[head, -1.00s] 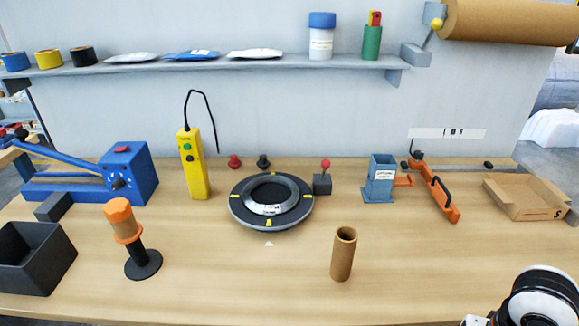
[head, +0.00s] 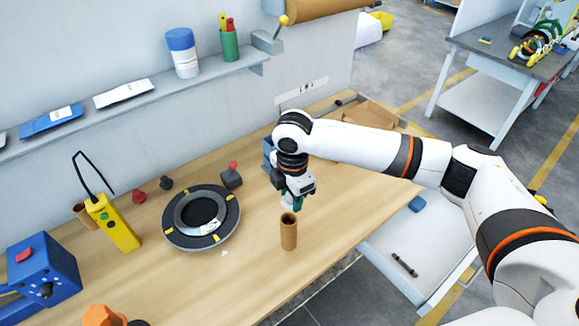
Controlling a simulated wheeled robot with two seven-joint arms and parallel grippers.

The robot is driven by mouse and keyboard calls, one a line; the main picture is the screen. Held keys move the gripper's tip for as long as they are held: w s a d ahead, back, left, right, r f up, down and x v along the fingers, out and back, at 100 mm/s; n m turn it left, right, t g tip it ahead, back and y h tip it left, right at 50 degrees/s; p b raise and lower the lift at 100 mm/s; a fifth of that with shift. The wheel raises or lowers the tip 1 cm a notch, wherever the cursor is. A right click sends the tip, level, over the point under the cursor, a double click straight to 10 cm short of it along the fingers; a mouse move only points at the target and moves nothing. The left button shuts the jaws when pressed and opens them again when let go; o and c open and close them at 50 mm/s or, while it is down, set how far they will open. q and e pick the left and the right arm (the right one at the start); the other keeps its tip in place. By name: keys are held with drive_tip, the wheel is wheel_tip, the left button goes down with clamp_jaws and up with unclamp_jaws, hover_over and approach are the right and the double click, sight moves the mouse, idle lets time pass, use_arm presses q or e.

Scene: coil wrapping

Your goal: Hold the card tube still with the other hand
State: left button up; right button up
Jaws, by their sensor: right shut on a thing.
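The brown card tube (head: 289,234) stands upright on the bench near its front edge, its open top showing. My right gripper (head: 291,203) points down just behind and above the tube's rim in the picture. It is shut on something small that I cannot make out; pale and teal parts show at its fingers. The tube's whole front and rim are visible, and I cannot tell whether the gripper touches it. My left gripper is not in view.
The dark ring-shaped coil (head: 166,231) lies left of the tube. A yellow pendant (head: 112,224) and blue machine (head: 44,275) stand further left. A blue stand (head: 268,152) and a cardboard tray (head: 369,114) are behind my right arm. Bare bench lies between coil and tube.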

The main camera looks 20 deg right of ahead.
sight(289, 203)
drive_tip(key=shift+w+a+r+n, duration=0.2)
drive_tip(key=shift+w+r+n, duration=0.1)
drive_tip(key=shift+r+n, duration=0.25)
drive_tip(key=shift+w+a, duration=0.1)
drive_tip(key=shift+w, duration=0.05)
drive_tip(key=shift+f+n, duration=0.2)
drive_tip(key=shift+n, duration=0.05)
drive_tip(key=shift+f+b, duration=0.7)
wheel_tip(289, 203, down, 3)
drive_tip(key=b, duration=0.4)
drive_tip(key=shift+f, duration=0.2)
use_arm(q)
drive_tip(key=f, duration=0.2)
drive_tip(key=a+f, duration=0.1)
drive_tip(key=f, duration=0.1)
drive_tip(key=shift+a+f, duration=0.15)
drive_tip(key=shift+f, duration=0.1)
